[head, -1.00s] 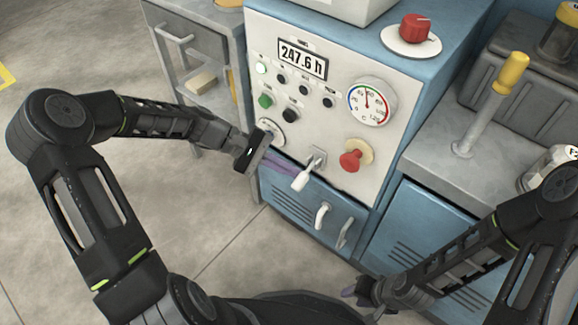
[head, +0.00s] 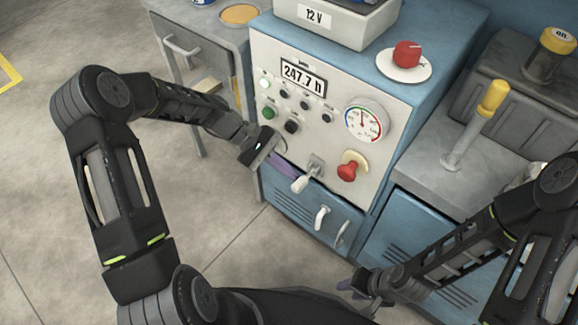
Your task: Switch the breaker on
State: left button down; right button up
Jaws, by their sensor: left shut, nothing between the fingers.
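The breaker lever (head: 301,183), with a pale grip, sticks out of the lower part of the white control panel (head: 335,140) and points down and to the left. My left gripper (head: 284,168) is shut and empty, its purple fingers just left of the lever grip. I cannot tell whether the fingers touch it. The gripper body partly hides a round dial on the panel's left side. My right gripper (head: 352,284) hangs low in front of the blue cabinet, away from the panel. Its fingers are too small and dark to judge.
A yellow-topped lever (head: 491,98) stands on the right bench. Floor at left is clear.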

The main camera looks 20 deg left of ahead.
pick_arm(q)
jog(key=shift+d+r+p, duration=0.3)
jog(key=shift+r+p, duration=0.35)
jog(key=shift+r, duration=0.05)
jog(key=shift+d+r, duration=0.1)
jog(key=shift+d, duration=0.1)
dwell(1.1)
jog(key=shift+r, duration=0.15)
jog(key=shift+r+p, duration=0.7)
jog(key=shift+p, duration=0.05)
jog(key=shift+f, duration=0.1)
